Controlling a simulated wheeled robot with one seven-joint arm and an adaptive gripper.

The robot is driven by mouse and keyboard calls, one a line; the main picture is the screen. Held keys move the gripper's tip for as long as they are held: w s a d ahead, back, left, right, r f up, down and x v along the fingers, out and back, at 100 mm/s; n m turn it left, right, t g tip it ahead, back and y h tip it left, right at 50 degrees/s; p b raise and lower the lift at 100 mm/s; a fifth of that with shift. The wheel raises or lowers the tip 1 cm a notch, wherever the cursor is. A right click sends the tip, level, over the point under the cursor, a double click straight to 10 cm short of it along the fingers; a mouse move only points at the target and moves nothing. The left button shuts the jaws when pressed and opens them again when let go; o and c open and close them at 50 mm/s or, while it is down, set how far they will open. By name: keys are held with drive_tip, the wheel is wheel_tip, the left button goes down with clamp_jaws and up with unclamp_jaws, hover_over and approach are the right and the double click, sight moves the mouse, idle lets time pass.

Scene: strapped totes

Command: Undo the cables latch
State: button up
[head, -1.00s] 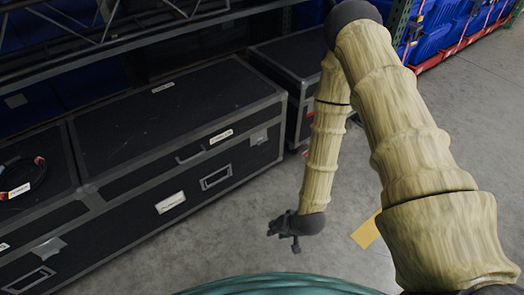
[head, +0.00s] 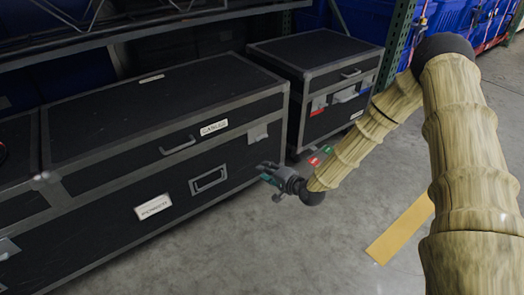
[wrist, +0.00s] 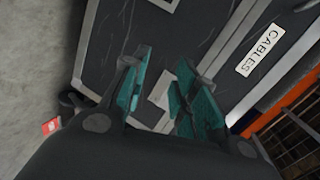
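The large black case (head: 130,115) carries a white label reading CABLES (head: 214,128) on its lid; the label also shows in the wrist view (wrist: 259,50). A grey latch (head: 258,133) sits right of that label, at the seam between lid and body. My gripper (head: 267,174) is in front of the case's right end, below the latch and apart from it. In the wrist view my gripper (wrist: 160,92) is open, with teal finger pads and nothing held. A pale grey piece, seemingly the latch, shows between the fingers, partly hidden by them.
A lid handle (head: 178,146), a recessed handle (head: 208,180) and a second white label (head: 153,207) are on the case front. A smaller black case (head: 315,60) stands to the right beside a green rack post (head: 396,40). Open floor with a yellow strip (head: 402,228) lies in front.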

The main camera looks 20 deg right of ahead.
sight(262, 137)
drive_tip(key=w+d+m+t+b, duration=0.2)
drive_tip(key=w+d+t+b, duration=0.2)
drive_tip(key=w+d+b, duration=0.35)
drive_tip(key=shift+m+y, duration=0.3)
drive_tip(key=shift+r+b+x, duration=0.25)
drive_tip(key=shift+b+x, duration=0.65)
drive_tip(key=shift+x, duration=0.95)
drive_tip(key=shift+r+b+x, duration=0.2)
drive_tip(key=shift+b+x, duration=0.75)
drive_tip(key=shift+x, duration=0.9)
drive_tip(key=shift+r+b+x, duration=0.25)
drive_tip(key=shift+b+x, duration=0.65)
drive_tip(key=shift+x, duration=0.95)
drive_tip(key=shift+a, duration=0.15)
clamp_jaws()
